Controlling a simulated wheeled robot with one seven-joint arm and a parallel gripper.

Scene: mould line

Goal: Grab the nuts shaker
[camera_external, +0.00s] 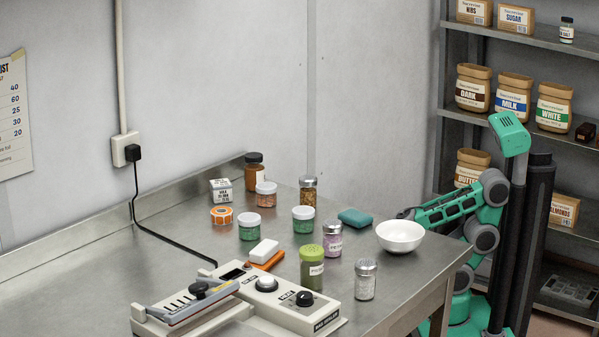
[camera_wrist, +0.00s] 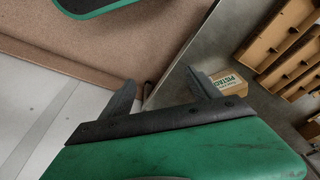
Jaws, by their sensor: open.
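A clear shaker with a metal lid and brown, nut-like bits (camera_external: 308,191) stands upright toward the back of the steel table; its label is too small to read. Other shakers stand nearer: one with purple contents (camera_external: 332,241), one with pale contents (camera_external: 366,281) and one with a green lid (camera_external: 311,269). My gripper (camera_external: 404,214) is at the table's right side, behind the white bowl and apart from the brown shaker. In the wrist view my gripper (camera_wrist: 161,88) has its two fingers spread with nothing between them. No shaker shows in that view.
The white bowl (camera_external: 400,237) and teal block (camera_external: 355,218) lie near my gripper. A sealing machine (camera_external: 270,297) fills the front. Shelves with bags stand right; a carton (camera_wrist: 228,82) shows in the wrist view.

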